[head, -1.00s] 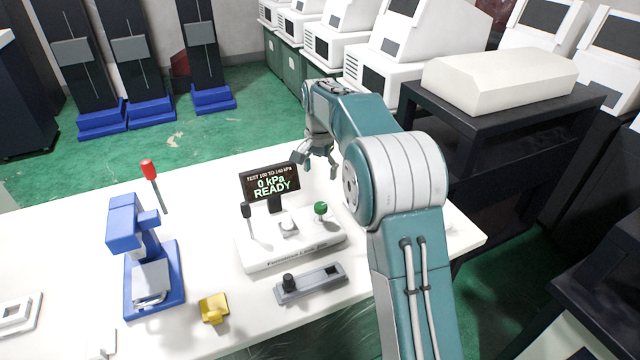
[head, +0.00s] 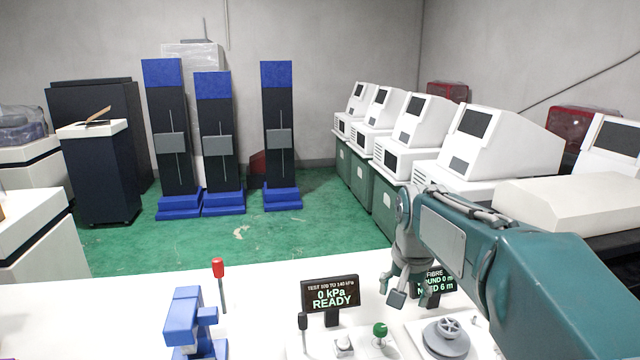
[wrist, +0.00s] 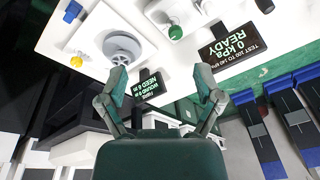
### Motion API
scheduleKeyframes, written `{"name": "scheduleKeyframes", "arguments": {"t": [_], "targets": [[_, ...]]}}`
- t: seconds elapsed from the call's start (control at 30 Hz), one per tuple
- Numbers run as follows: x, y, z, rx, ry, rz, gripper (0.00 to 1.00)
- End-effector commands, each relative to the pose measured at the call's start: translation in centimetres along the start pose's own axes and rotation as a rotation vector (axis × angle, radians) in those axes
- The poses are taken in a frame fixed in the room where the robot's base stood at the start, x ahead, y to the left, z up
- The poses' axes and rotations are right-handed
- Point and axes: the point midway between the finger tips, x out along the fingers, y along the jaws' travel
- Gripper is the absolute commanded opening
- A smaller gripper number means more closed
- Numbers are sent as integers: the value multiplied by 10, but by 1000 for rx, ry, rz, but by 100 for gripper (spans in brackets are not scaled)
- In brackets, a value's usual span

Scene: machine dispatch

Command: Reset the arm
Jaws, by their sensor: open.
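My teal arm reaches in from the right in the head view. My gripper (head: 408,290) hangs fingers-down above the white bench (head: 130,320), between the pressure display and the fibre display. In the wrist view my gripper (wrist: 160,82) shows two fingers spread apart with nothing between them. The pressure display (head: 331,294) reads "0 kPa READY"; it also shows upside down in the wrist view (wrist: 236,42). The fibre display (head: 436,284) is partly hidden behind my gripper; it is also in the wrist view (wrist: 146,88).
A grey reel (head: 446,338) and a green knob (head: 380,332) sit on the bench below my gripper. A blue press with a red-tipped lever (head: 218,270) stands to the left. White machines (head: 480,140) line the right wall.

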Motion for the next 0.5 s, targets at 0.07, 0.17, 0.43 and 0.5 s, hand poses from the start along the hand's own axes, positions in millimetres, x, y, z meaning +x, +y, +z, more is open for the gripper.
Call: {"name": "scheduleKeyframes", "arguments": {"t": [0.07, 0.17, 0.43, 0.5], "targets": [[-14, 10, 22, -42, 30, -13, 84], [-25, 22, 49, -97, 66, -26, 84], [-37, 57, 125, -244, 166, -53, 84], [-35, 66, 145, -283, 193, -57, 84]]}}
